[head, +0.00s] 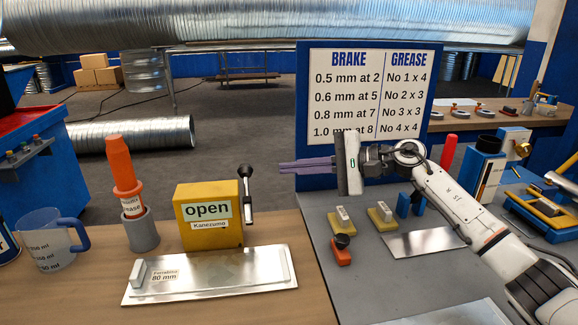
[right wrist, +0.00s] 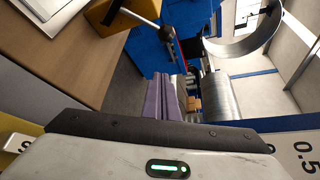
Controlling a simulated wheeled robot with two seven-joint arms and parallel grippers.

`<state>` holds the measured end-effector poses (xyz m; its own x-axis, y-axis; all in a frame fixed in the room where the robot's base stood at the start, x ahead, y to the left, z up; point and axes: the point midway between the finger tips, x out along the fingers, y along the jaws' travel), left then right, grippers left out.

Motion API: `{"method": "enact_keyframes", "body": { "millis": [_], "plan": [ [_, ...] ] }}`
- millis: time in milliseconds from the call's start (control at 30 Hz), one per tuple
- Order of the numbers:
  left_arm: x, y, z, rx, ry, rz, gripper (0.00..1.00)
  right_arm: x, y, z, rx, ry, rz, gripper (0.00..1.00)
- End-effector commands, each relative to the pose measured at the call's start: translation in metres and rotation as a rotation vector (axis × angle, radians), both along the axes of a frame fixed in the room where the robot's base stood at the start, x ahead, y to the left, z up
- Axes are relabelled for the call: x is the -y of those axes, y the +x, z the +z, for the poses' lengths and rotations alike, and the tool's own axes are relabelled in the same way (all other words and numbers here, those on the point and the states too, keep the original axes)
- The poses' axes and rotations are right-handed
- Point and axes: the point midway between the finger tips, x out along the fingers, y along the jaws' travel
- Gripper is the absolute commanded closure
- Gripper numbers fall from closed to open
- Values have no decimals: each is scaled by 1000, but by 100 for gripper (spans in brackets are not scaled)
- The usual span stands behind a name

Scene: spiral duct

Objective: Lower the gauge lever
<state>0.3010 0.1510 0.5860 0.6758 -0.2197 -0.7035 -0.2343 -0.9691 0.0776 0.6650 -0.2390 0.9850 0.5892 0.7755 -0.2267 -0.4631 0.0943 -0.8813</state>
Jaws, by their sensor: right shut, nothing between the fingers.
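A yellow box (head: 208,216) labelled "open" and "Kanezumo" stands on the wooden bench in the head view. On its right side is a metal lever (head: 248,190) with a black knob (head: 246,171) at its top end. The lever stands about upright. My right gripper (head: 283,168) is shut and empty, its purple fingers pointing left toward the knob, apart from it and at about the same height. In the right wrist view the lever's black knob (right wrist: 146,34) shows ahead, beyond the purple fingers (right wrist: 167,95). My left gripper is not in view.
A metal plate (head: 210,280) lies before the yellow box. An orange grease tube (head: 122,165) in a grey holder and a measuring jug (head: 48,240) stand left. A blue sign board (head: 367,165) stands behind my right gripper. Small tools lie on the grey bench below it.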

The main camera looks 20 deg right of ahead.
Motion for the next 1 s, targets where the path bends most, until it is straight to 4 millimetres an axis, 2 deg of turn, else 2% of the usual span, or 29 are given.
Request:
{"method": "enact_keyframes", "body": {
  "millis": [100, 400, 700, 1000],
  "plan": [
    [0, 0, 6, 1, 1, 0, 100, -21, 15, -3, 0, 4, 4, 100],
    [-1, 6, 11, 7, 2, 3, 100, -63, 46, -15, 0, 3, 2, 100],
    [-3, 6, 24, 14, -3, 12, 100, -70, 20, -1, 2, -2, 2, 100],
    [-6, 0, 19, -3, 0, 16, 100, -73, 12, 2, 1, 1, 0, 100]
  ]
}}
